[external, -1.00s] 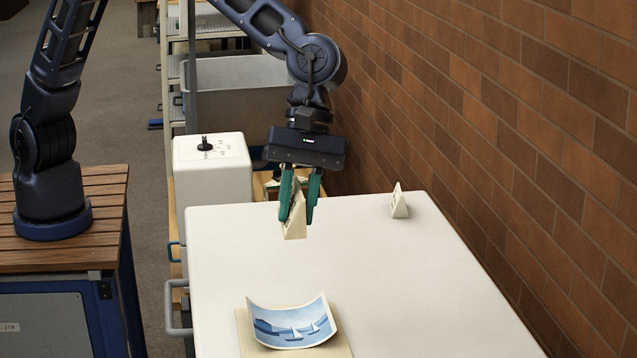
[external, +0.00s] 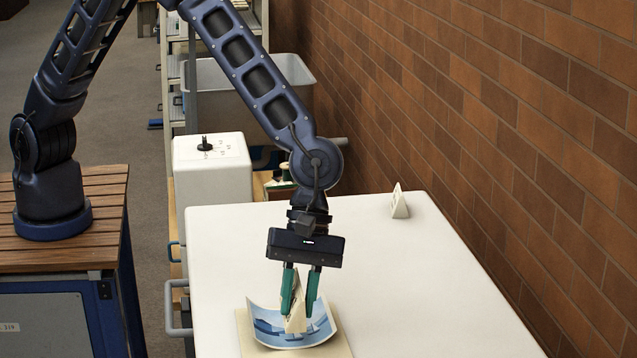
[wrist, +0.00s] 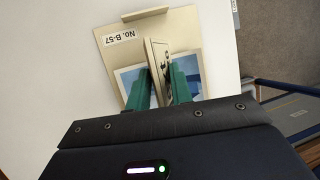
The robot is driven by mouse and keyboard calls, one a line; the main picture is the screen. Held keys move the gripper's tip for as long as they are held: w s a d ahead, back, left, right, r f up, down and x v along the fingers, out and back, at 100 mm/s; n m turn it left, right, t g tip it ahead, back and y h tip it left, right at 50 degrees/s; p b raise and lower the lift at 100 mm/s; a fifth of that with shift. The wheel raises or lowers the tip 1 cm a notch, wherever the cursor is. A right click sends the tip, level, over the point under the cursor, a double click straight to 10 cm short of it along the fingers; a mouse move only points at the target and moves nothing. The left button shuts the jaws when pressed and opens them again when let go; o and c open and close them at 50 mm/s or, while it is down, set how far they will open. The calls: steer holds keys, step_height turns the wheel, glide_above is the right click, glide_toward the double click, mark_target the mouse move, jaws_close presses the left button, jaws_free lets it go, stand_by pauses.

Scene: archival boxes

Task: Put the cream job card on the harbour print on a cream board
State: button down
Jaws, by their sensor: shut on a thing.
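The cream job card (external: 296,318) is a folded, tent-like card between the green fingers of my gripper (external: 300,308). My gripper is shut on it, and the card (wrist: 157,62) shows dark marks in the wrist view. The harbour print (external: 267,331) is a curled blue picture on a cream board (external: 250,347) at the front of the white table. The card is over the middle of the print; I cannot tell whether its lower edge touches it. In the wrist view the fingers hide part of the print (wrist: 132,76), and the board (wrist: 207,37) carries a "No. B-57" label.
A small white tent-shaped block (external: 399,205) stands at the far right of the white table (external: 420,290), near the brick wall. A white box with a black knob (external: 212,165) stands behind the table. The table between is clear.

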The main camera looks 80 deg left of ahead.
step_height(320, 180, down, 4)
steer(key=shift+f, duration=0.15)
steer(key=c, duration=1.5)
jaws_free()
steer(key=v, duration=1.2)
steer(key=a+r+m+t, duration=0.2)
steer(key=a+r+m, duration=0.3)
steer(key=a+r, duration=0.95)
steer(key=s+a+r+m+t, duration=0.1)
steer(key=s+a+r+m, duration=0.15)
steer(key=a, duration=0.55)
steer(key=s+a+r+m+t, duration=0.1)
steer(key=s+a+r+m, duration=0.2)
steer(key=a, duration=0.5)
steer(key=s+a+r+m+t+y, duration=0.2)
steer(key=s+a+m, duration=0.5)
steer(key=s+a, duration=1.4)
steer(key=shift+s+t+y, duration=0.2)
steer(key=shift+t+y, duration=0.3)
steer(key=shift+y, duration=0.7)
